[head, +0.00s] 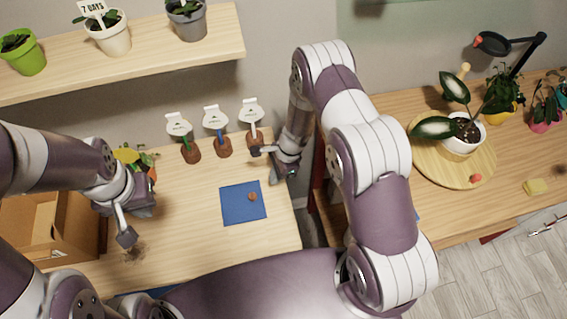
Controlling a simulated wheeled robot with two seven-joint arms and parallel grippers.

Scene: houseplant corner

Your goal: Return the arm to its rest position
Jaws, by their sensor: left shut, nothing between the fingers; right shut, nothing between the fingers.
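My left gripper (126,237) hangs over the left part of the near table (185,235), beside the open cardboard box (78,238). It points down, shut and empty, close to a dark patch of crumbs (133,252). My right arm bends down from the centre of the head view. My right gripper (264,158) is near the table's right edge, just right of and below the white-labelled marker (252,112). It is shut with nothing held, and its fingertips are small and partly hard to make out.
Several markers stand in brown bases along the table's back. A blue mat (233,210) bears a small brown piece (252,197). A shelf (160,58) with pots is above. The right table has a round board (425,160), white-potted plant (463,143), lamp (492,44) and yellow sponge (535,187).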

